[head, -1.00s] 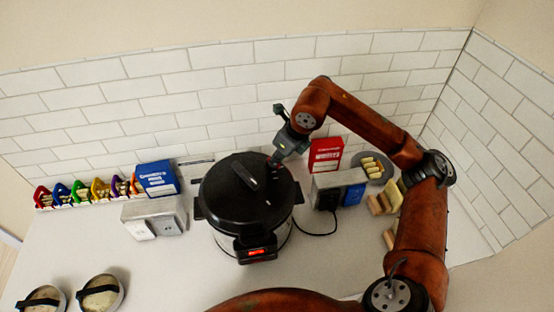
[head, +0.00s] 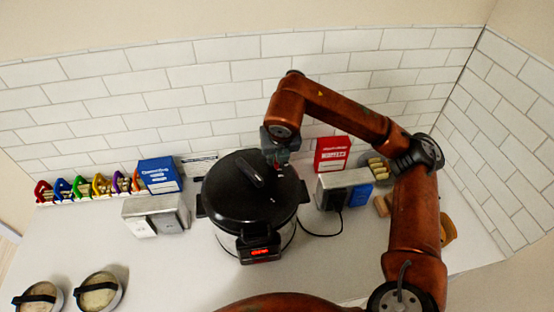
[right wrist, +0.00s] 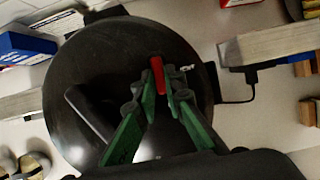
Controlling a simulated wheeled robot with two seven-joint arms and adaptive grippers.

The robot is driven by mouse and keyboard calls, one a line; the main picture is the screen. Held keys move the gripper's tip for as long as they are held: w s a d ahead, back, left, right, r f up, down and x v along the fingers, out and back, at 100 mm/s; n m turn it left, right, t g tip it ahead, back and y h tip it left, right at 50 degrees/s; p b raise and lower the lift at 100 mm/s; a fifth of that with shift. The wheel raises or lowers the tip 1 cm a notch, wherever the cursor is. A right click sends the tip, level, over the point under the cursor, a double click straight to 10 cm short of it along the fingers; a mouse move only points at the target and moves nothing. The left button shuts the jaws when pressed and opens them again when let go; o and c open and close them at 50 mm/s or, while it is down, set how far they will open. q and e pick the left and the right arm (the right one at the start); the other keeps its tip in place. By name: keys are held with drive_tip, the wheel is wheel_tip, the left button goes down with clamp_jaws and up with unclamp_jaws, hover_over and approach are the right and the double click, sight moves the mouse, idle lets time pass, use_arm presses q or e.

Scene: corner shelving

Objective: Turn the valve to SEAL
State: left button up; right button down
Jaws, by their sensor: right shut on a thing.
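The black-lidded electric pressure cooker (head: 235,205) stands on the counter with a red lit display on its front. Its black lid (right wrist: 85,65) fills much of the right wrist view. A small red valve lever (right wrist: 157,75) sits near the lid's edge, beside a small white label too small to read surely. My right gripper (right wrist: 163,90) has its green fingers closed around the red lever. In the head view my right gripper (head: 276,160) comes down on the lid's back right and mostly hides the valve. My left gripper is not in view.
A black handle (head: 250,173) rises from the lid's middle. A metal outlet box (head: 328,198) with a cord is close on the right, a red box (head: 333,155) behind it. Another outlet box (head: 155,202) and a blue box (head: 160,175) stand left.

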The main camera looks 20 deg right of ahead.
idle(0.3)
drive_tip(key=c, duration=2)
unclamp_jaws()
drive_tip(key=v, duration=1.2)
drive_tip(key=shift+a, duration=0.15)
